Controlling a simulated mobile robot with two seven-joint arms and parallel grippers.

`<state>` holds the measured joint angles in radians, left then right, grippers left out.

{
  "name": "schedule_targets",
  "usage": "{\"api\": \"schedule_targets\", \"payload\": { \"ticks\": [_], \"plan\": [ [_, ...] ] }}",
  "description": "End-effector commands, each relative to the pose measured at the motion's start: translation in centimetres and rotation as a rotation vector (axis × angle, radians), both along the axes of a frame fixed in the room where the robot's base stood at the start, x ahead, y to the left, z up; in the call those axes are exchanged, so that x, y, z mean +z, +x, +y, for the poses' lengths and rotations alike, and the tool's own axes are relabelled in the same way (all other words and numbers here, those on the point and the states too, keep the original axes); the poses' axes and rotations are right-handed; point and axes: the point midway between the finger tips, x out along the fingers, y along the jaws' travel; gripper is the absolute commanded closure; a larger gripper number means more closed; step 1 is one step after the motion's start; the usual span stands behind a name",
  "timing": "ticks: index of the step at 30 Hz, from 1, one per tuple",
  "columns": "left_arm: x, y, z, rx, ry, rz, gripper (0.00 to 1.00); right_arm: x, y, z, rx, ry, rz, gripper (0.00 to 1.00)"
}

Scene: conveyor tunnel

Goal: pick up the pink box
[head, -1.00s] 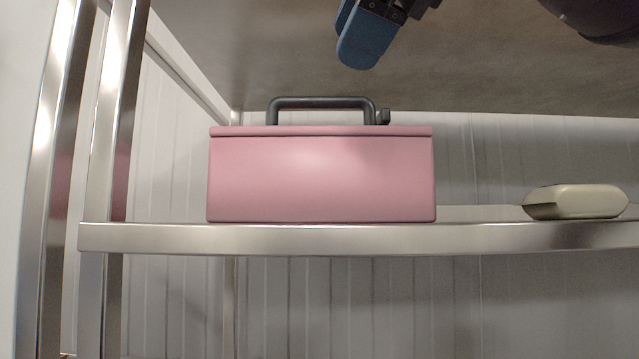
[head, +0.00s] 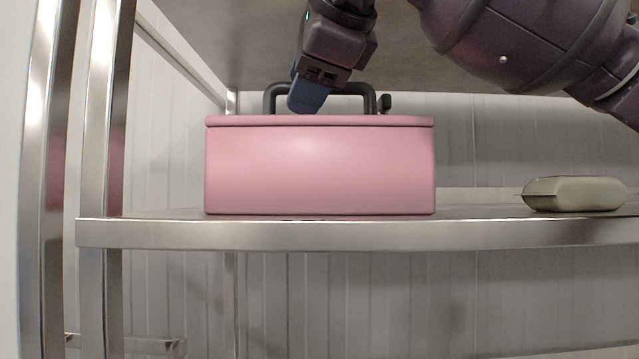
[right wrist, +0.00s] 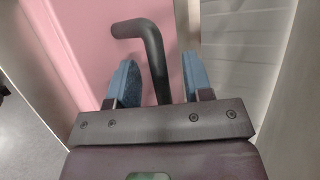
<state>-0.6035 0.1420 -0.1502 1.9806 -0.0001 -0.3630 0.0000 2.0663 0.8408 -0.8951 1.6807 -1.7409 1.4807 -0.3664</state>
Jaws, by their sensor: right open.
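The pink box (head: 320,168) stands upright on a metal shelf, with a dark grey handle (head: 340,88) on its lid. My right gripper (head: 306,97) is at the handle, in front of part of it. In the right wrist view my right gripper (right wrist: 158,85) is open, with a blue finger on each side of the handle bar (right wrist: 156,60). The pink lid (right wrist: 92,40) lies beneath the fingers there. Whether the fingers touch the bar cannot be told. My left gripper is not in view.
The metal shelf (head: 330,233) runs across the view. A beige rounded object (head: 575,194) lies on it to the right, apart from the box. Shiny metal posts (head: 98,150) stand at the left. A brown-grey surface (head: 230,45) spans above.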

Motion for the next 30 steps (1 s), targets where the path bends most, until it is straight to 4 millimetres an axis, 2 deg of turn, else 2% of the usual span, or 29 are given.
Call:
{"api": "schedule_targets", "payload": {
  "ticks": [3, 9, 11, 18, 19, 30],
  "plan": [
    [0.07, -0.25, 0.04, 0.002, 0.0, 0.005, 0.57, -0.46, 0.74, 0.4, 0.001, 0.001, 0.0, 0.54],
    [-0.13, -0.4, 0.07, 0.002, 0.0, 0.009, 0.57, -0.54, 0.79, 0.42, 0.001, 0.001, -0.001, 0.54],
    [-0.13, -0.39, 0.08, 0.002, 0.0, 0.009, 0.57, -0.53, 0.78, 0.41, 0.001, 0.001, -0.001, 0.61],
    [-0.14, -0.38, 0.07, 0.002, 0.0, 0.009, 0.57, -0.53, 0.77, 0.4, 0.001, 0.001, 0.0, 0.98],
    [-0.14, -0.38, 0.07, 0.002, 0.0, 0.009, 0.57, -0.52, 0.76, 0.4, 0.001, 0.001, 0.0, 1.0],
    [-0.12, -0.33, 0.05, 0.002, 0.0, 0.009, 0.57, -0.51, 0.75, 0.4, 0.001, 0.001, 0.0, 1.0]
  ]
}}
